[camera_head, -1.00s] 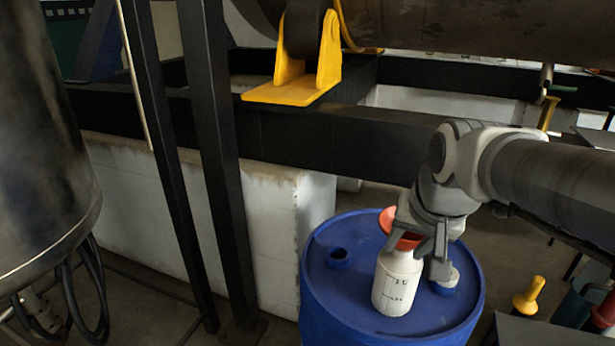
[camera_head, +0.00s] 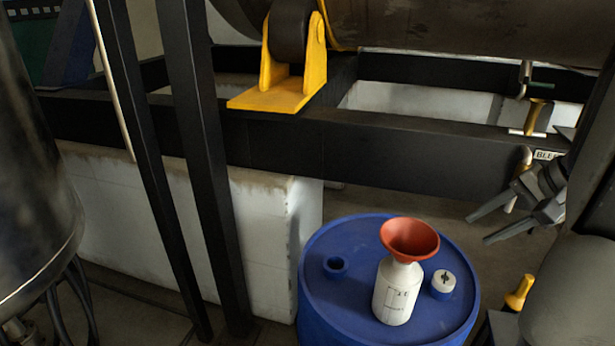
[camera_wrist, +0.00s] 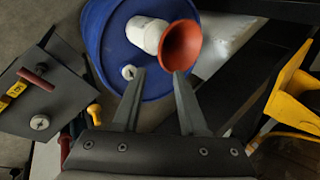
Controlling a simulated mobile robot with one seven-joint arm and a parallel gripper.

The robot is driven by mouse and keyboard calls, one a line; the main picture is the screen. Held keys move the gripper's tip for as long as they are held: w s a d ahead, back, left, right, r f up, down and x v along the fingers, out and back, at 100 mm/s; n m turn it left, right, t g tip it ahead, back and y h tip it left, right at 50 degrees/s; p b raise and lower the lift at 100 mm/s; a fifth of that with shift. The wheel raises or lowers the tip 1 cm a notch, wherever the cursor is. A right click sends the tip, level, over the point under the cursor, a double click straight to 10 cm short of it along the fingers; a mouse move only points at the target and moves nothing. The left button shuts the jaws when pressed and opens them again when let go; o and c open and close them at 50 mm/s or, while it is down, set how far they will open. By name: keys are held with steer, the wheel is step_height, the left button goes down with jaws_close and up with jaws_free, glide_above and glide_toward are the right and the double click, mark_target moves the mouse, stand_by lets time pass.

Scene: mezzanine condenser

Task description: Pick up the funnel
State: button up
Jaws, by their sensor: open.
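The orange-red funnel (camera_head: 409,238) sits upright in the mouth of a white bottle (camera_head: 397,292). The bottle stands on top of a blue drum (camera_head: 346,300). My gripper (camera_head: 475,229) is open and empty, to the right of the funnel and apart from it. In the wrist view the funnel (camera_wrist: 180,46) lies beyond my open fingers (camera_wrist: 157,72), its wide mouth facing the camera and partly hiding the bottle (camera_wrist: 146,34). The funnel's stem is hidden inside the bottle.
The drum top has a blue bung (camera_head: 335,266) and a white-capped fitting (camera_head: 444,281) beside the bottle. A black steel beam (camera_head: 380,150) runs behind the drum. Black uprights (camera_head: 200,150) stand left. A yellow-handled object (camera_head: 520,292) is at lower right.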

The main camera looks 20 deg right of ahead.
glide_toward(422, 252)
step_height(422, 252, down, 4)
steer(key=w, duration=0.1)
steer(key=shift+w+a+r+x, duration=0.1)
steer(key=shift+a+x, duration=0.1)
steer(key=shift+x, duration=0.8)
steer(key=shift+w+a+r+x, duration=0.1)
steer(key=shift+a+x, duration=0.1)
steer(key=shift+x, duration=0.8)
steer(key=shift+a+r+x, duration=0.1)
steer(key=shift+a+x, duration=0.15)
steer(key=shift+x, duration=0.75)
jaws_close()
